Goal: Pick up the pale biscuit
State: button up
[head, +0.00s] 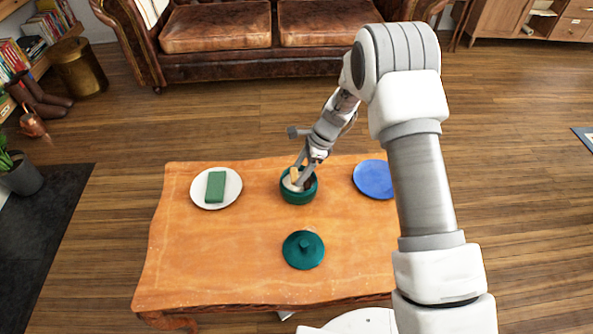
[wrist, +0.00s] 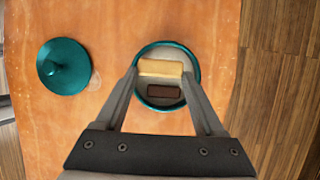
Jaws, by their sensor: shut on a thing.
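The pale biscuit (wrist: 161,68) is a light tan bar inside a round green pot (head: 298,197), which stands on the orange wooden table. In the wrist view my gripper (wrist: 161,72) reaches into the pot, with one finger at each end of the biscuit, shut on it. A dark brown biscuit (wrist: 164,91) lies beside it on the pot's pale floor. In the head view the pale biscuit (head: 294,175) shows partly between the fingers at the pot's mouth. The pot's green lid (head: 303,250), with a knob, lies on the table in front of the pot.
On the table (head: 220,260), a white plate (head: 231,197) with a green block (head: 215,187) stands left of the pot. A blue plate (head: 373,180) stands to the right, partly behind my arm. A brown leather sofa (head: 215,60) is behind. The table's front left is clear.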

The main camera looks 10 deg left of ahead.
jog(key=s+d+r+n+g+h+p, duration=0.1)
jog(key=s+d+r+n+p, duration=0.3)
jog(key=d+r+n+p, duration=0.1)
jog(key=s+d+r+n+g+h+p, duration=0.1)
jog(key=s+d+r+n+h+p, duration=0.1)
jog(key=s+d+r+n+p, duration=0.2)
jog(key=s+d+r+n+g+h+p, duration=0.1)
jog(key=s+d+r+n+p, duration=0.3)
jog(key=d+r+p, duration=0.5)
jog(key=d+n+p, duration=0.2)
jog(key=d+p, duration=0.1)
jog(key=d, duration=0.3)
jog(key=shift+p, duration=0.3)
